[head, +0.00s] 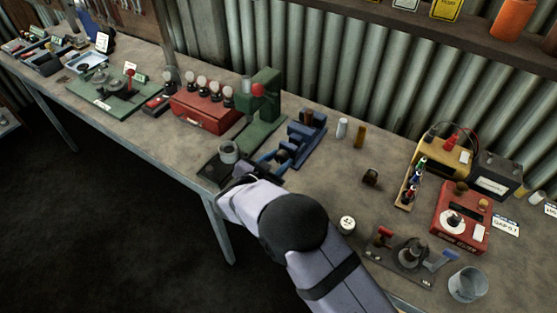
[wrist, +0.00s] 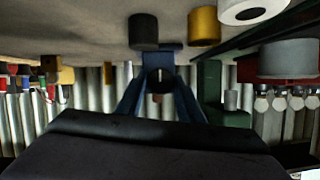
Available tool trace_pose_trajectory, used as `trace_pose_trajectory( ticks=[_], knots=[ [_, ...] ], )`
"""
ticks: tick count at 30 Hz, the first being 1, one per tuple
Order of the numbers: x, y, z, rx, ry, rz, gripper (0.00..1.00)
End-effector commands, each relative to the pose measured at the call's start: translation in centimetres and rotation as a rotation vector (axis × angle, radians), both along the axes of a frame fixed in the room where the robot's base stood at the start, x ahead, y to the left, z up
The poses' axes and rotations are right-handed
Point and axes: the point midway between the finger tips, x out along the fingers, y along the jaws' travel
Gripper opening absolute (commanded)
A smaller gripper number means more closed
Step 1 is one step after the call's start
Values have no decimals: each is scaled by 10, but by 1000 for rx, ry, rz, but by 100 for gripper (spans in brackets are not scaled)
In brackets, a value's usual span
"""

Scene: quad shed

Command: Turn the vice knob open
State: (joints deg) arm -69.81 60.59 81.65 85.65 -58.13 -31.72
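The blue vice (head: 303,140) stands on the workbench right of the green press. In the wrist view, which is upside down, part of the blue vice (wrist: 171,56) shows behind a dark round knob (wrist: 160,79). My gripper (head: 277,161) is at the near end of the vice, reaching in from the front edge of the bench. Its two blue fingers (wrist: 160,90) lie on either side of the knob in the wrist view. I cannot tell whether they touch it. The knob is too small to make out in the head view.
The green press (head: 262,100) and a grey cylinder (head: 228,152) are close left of the vice. A white cylinder (head: 342,128), a gold cylinder (head: 360,136) and a dark cylinder (head: 371,177) stand to the right. Bare bench (head: 325,185) lies between the vice and the dark cylinder.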

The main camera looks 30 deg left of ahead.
Motion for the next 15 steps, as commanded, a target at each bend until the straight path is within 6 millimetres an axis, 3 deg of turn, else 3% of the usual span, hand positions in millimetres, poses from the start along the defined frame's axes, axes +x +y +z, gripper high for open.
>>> trace_pose_trajectory(
  ticks=[5,15],
  knots=[
    [0,0,1,-39,-1,-1,12],
    [0,3,-1,-294,-2,-2,12]
  ],
)
